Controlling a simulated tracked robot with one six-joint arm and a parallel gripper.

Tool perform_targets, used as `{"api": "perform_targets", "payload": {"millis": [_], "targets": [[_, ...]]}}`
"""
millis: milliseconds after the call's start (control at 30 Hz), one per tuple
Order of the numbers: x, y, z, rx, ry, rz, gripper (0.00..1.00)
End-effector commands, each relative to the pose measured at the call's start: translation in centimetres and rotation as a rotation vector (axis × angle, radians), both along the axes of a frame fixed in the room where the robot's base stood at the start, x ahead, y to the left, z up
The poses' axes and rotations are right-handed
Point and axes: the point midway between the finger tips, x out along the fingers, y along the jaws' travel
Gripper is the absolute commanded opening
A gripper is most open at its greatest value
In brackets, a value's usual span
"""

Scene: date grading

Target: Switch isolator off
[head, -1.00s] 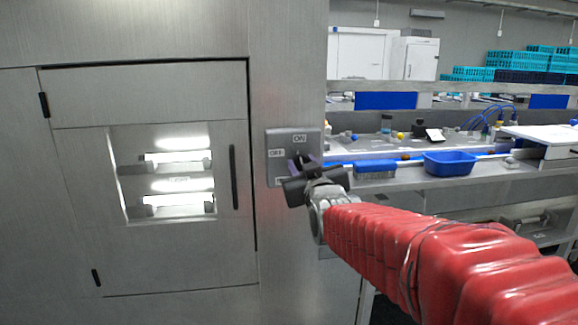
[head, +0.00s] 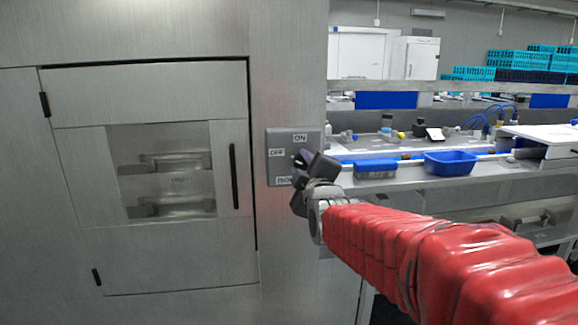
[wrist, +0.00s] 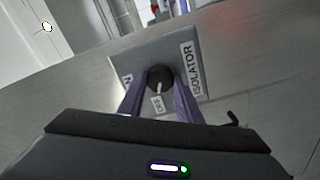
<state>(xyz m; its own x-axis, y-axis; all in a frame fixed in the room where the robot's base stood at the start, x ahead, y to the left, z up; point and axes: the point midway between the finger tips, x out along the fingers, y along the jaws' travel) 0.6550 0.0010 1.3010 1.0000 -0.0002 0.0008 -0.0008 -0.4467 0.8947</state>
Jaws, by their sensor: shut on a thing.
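The isolator is a grey plate (head: 280,171) on the steel cabinet, with ON at the top and OFF at the left; a lower label is partly hidden. In the wrist view the plate (wrist: 209,79) reads ISOLATOR, and its round black knob (wrist: 156,73) sits between my two purple fingers. The knob's white pointer mark lies toward the OFF label. My gripper (head: 303,158) is tilted at the plate and hides the knob in the head view. In the wrist view my gripper (wrist: 158,88) is shut on the knob.
The cabinet door (head: 140,95) has a dark handle and a window (head: 180,180) with unlit lamps behind it. To the right is a bench with a blue tray (head: 450,163) and a blue-headed brush (head: 375,167). Teal crates (head: 520,62) stand at the back.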

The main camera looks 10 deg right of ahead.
Motion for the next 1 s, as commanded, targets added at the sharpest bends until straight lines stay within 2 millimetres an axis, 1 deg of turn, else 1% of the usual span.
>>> {"api": "perform_targets", "payload": {"millis": [100,300,733,767,1000], "targets": [[0.00,0.24,-0.21,-0.061,0.004,0.004,0.09],[0.00,0.28,-0.26,-0.118,0.004,0.004,0.09],[-0.01,0.30,-0.35,-0.132,0.006,0.005,0.09],[-0.01,0.30,-0.36,-0.132,0.006,0.005,0.32],[0.00,0.18,-0.26,-0.130,0.004,0.003,0.49]]}}
